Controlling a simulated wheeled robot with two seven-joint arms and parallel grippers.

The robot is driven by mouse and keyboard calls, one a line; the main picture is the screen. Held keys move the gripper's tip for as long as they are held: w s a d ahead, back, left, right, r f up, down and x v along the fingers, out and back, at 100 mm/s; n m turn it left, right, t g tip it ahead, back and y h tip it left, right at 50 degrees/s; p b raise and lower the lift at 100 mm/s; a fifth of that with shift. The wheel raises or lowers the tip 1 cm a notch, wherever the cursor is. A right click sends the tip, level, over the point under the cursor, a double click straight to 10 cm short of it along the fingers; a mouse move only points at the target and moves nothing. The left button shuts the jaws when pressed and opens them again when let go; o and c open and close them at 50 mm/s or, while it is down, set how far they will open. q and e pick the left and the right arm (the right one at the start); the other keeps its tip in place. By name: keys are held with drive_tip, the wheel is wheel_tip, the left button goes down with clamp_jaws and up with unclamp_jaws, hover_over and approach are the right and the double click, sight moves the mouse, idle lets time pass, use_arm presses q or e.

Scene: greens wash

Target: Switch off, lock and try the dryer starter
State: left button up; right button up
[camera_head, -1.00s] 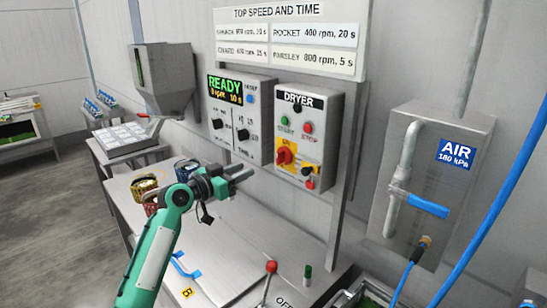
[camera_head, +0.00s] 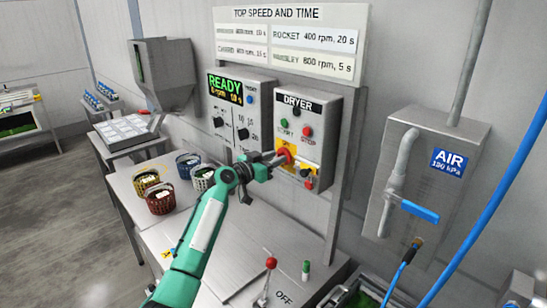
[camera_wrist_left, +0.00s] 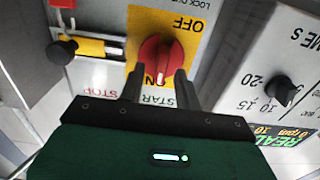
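The dryer starter box (camera_head: 318,112), labelled DRYER, stands on the panel with green START and red STOP buttons. Its red rotary handle (camera_wrist_left: 161,60) sits on a yellow plate (camera_wrist_left: 198,22) marked OFF and ON; in the wrist view its white mark points to ON. My left gripper (camera_wrist_left: 159,80) is open, its fingertips close to the handle, one toward each side; contact is unclear. In the head view the gripper (camera_head: 272,162) partly covers the handle. A black knob (camera_wrist_left: 62,52) and a red piece (camera_wrist_left: 62,3) are beside the plate. My right gripper is not in view.
The spinner control box (camera_head: 238,108) reads READY, just left of the starter. Several baskets (camera_head: 159,200) stand on the steel table. A red-knobbed lever (camera_head: 271,263) stands in front. An AIR box (camera_head: 428,185) with a blue-handled valve is at the right.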

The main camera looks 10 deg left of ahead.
use_arm(q)
clamp_jaws()
drive_tip(key=n, duration=1.2)
drive_tip(key=f+n, duration=0.1)
drive_tip(key=n, duration=0.4)
drive_tip(key=shift+w+a+f+n+b, duration=0.1)
drive_tip(key=shift+w+a+n+b, duration=0.2)
drive_tip(key=shift+a+n+b, duration=0.1)
idle(0.7)
